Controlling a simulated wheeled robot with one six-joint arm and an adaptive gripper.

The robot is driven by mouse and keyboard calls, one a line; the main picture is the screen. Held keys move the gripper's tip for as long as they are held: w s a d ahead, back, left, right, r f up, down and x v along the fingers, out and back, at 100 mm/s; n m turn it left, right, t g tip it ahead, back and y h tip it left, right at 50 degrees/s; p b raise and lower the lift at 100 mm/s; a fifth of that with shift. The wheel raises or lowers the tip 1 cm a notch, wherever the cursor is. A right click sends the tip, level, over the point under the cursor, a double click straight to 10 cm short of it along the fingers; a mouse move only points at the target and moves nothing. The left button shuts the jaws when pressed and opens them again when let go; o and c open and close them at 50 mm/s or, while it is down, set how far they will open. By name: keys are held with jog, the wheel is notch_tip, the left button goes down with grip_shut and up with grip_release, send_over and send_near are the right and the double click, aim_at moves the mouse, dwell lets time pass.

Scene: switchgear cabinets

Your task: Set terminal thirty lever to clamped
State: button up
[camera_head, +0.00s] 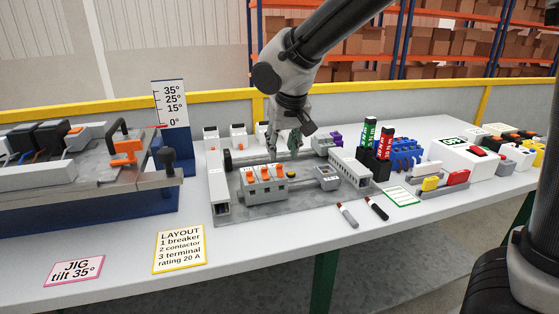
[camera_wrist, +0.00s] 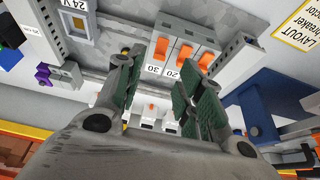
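A grey terminal block with orange levers (camera_head: 262,174) stands on the grey plate on the table in the head view. In the wrist view, turned around, I see the tag 30 (camera_wrist: 152,69) by the leftmost orange lever (camera_wrist: 162,46), with tag 20 (camera_wrist: 172,74) beside it. Two more orange levers (camera_wrist: 185,52) stand to its right. I cannot tell from here which position the lever of terminal thirty is in. My gripper (camera_head: 285,152) hangs above and behind the block. It is open in the wrist view (camera_wrist: 167,72), its green-padded fingers apart with nothing between them.
Grey wire ducts (camera_head: 218,190) flank the plate, one at each end. Small white units with orange parts (camera_head: 238,135) stand behind. A tilted jig (camera_head: 90,180) is on the left.

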aim_at(279, 165)
jog(key=x, duration=0.5)
jog(key=shift+w+f, duration=0.1)
jog(key=shift+f, duration=0.1)
jog(key=shift+c, duration=0.3)
grip_shut()
